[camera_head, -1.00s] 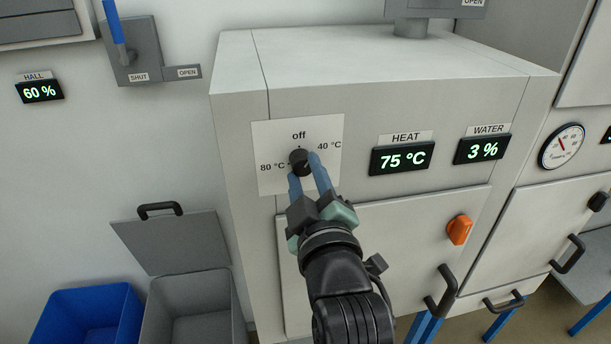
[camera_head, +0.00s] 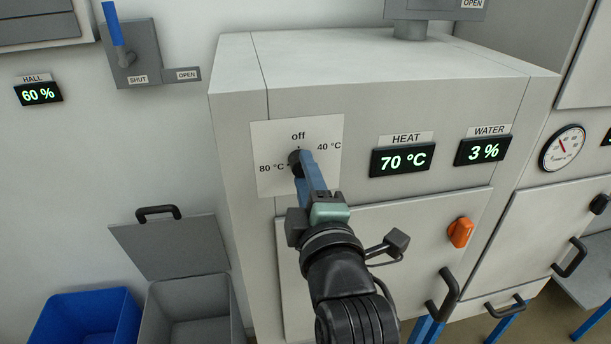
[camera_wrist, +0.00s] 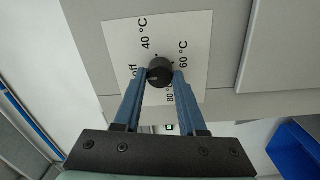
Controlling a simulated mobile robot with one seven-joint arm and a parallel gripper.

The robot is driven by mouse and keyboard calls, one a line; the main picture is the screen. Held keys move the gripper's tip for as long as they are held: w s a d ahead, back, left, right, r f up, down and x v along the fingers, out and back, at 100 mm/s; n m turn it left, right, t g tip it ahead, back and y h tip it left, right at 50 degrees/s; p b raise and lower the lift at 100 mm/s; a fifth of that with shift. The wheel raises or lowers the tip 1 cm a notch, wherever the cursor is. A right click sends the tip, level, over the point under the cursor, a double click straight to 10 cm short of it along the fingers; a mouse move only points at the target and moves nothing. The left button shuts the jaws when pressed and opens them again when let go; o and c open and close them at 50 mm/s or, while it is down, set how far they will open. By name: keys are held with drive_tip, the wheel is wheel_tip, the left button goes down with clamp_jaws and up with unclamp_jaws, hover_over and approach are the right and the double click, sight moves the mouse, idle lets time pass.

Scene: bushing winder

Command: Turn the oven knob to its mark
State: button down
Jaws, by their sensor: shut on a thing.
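The oven knob (camera_head: 295,157) is a small black round knob on a white dial plate (camera_head: 330,180) on the oven front. The plate reads off at the top, 40 °C at the right and 80 °C at the left. In the wrist view the knob (camera_wrist: 159,70) sits between my blue fingertips, and a 60 °C label also shows. My gripper (camera_head: 302,158) is shut on the knob, its wrist rolled so one finger largely hides the other in the head view. The knob's pointer is too small to read surely. The HEAT display (camera_head: 402,159) reads 70 °C.
A WATER display (camera_head: 482,149) reads 3 %. An orange knob (camera_head: 460,232) and a black handle (camera_head: 443,294) stick out from the oven door at right. A blue bin (camera_head: 85,318) and a grey lidded bin (camera_head: 188,308) stand at lower left.

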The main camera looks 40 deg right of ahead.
idle(0.3)
drive_tip(key=shift+c, duration=2.4)
unclamp_jaws()
drive_tip(key=p+v, duration=0.5)
drive_tip(key=v, duration=0.8)
drive_tip(key=shift+p, duration=0.4)
